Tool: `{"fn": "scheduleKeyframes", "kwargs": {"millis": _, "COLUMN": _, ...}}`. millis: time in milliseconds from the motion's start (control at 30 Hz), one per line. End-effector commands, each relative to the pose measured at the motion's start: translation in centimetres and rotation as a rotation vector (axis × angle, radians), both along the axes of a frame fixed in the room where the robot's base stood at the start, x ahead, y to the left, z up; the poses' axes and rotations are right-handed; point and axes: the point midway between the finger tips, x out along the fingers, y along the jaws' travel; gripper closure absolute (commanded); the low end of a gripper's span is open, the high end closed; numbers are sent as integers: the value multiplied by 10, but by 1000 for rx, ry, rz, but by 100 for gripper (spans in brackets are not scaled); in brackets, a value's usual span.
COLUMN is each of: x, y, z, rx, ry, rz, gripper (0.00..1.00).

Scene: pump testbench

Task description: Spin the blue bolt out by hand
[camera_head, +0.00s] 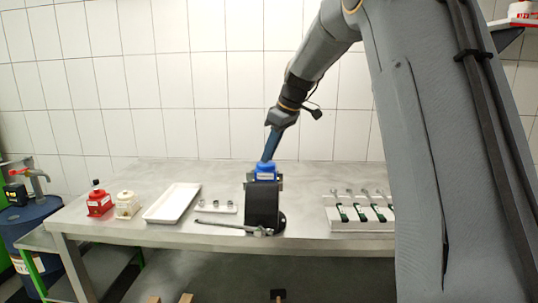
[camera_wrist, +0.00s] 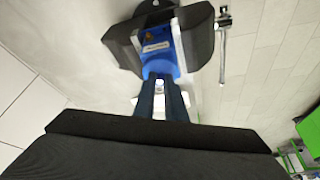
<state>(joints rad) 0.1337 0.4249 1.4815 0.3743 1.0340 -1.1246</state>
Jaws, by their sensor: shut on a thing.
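The pump block (camera_head: 263,205) is a dark body standing on the metal table, with a blue top part (camera_head: 264,171). In the wrist view its blue part (camera_wrist: 163,50) sits between dark sides. My gripper (camera_head: 266,158) reaches down from above with long blue fingers onto the top of the blue part. In the wrist view the fingers (camera_wrist: 163,85) are close together at the near edge of the blue part. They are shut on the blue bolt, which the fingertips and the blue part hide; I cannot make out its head.
A wrench (camera_head: 232,227) lies along the front edge beside the pump. Left of it are a small rack with sockets (camera_head: 216,207), a white tray (camera_head: 172,203), a white bottle (camera_head: 127,205) and a red bottle (camera_head: 99,203). A rack of green-handled tools (camera_head: 361,213) stands right.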

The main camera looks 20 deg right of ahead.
Motion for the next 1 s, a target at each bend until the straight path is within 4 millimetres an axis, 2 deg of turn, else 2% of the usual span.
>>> {"fn": "scheduleKeyframes", "kwargs": {"millis": 533, "x": 0, "y": 0, "z": 0, "rx": 1, "ry": 1, "rz": 24, "gripper": 100}}
{"fn": "scheduleKeyframes", "kwargs": {"millis": 567, "x": 0, "y": 0, "z": 0, "rx": 1, "ry": 1, "rz": 24, "gripper": 84}}
{"fn": "scheduleKeyframes", "kwargs": {"millis": 633, "x": 0, "y": 0, "z": 0, "rx": 1, "ry": 1, "rz": 24, "gripper": 72}}
{"fn": "scheduleKeyframes", "kwargs": {"millis": 667, "x": 0, "y": 0, "z": 0, "rx": 1, "ry": 1, "rz": 24, "gripper": 70}}
{"fn": "scheduleKeyframes", "kwargs": {"millis": 1000, "x": -1, "y": -1, "z": 3, "rx": 0, "ry": 0, "rz": 24, "gripper": 70}}
